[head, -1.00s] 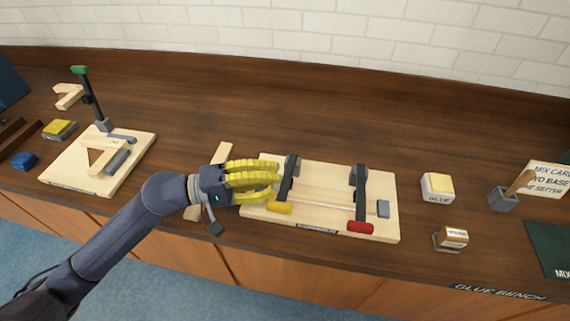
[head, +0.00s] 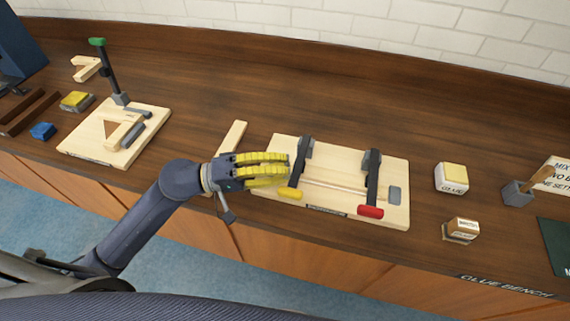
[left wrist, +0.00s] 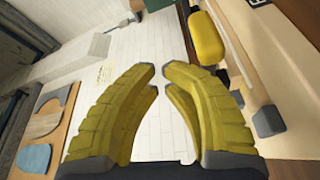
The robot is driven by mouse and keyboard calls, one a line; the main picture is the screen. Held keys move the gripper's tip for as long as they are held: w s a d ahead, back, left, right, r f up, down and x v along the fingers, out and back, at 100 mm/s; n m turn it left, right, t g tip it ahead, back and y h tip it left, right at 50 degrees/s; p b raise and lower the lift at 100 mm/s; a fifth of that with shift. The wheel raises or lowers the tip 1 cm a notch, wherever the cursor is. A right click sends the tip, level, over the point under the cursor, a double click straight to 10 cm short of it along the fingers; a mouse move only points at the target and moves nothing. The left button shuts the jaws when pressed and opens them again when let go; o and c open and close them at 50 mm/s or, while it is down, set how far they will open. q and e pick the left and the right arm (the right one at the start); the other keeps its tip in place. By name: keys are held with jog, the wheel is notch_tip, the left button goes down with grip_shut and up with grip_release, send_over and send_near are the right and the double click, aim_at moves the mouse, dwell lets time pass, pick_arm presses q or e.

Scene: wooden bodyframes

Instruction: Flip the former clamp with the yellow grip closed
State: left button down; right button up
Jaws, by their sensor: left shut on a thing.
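The former (head: 398,208) is a pale wooden board near the bench's front edge in the head view. Two black clamps stand on it. The left clamp (head: 300,165) has its yellow grip (head: 290,194) low at the front; the right one has a red grip (head: 370,211). My left gripper (head: 287,169) is at the board's left end, its yellow fingers close beside the left clamp. In the left wrist view its fingers (left wrist: 160,82) converge, and the yellow grip (left wrist: 206,38) appears outside them, to the right. What they hold cannot be made out. My right gripper is out of view.
A board with a green-gripped upright clamp (head: 110,70) stands left. A wooden strip (head: 233,138) lies behind my left gripper. A glue tub (head: 452,177), a small box (head: 461,230) and a grey pot (head: 517,193) stand right. The bench behind the former is clear.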

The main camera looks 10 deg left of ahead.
pick_arm(q)
jog(key=shift+s+d+f+g, duration=0.15)
jog(key=shift+s+d+g, duration=0.15)
jog(key=shift+s, duration=0.25)
jog(key=shift+s+d+f+g, duration=0.15)
jog(key=shift+s+d+g, duration=0.05)
jog(key=shift+s+g, duration=0.25)
jog(key=shift+s+a+r+t, duration=0.1)
jog(key=shift+s+r+t, duration=0.15)
jog(key=shift+s+r, duration=0.15)
notch_tip(320, 180, up, 10)
jog(key=w+t, duration=0.1)
jog(key=w, duration=0.1)
jog(key=shift+w+a, duration=0.4)
jog(key=shift+a, duration=0.05)
jog(key=shift+f, duration=0.15)
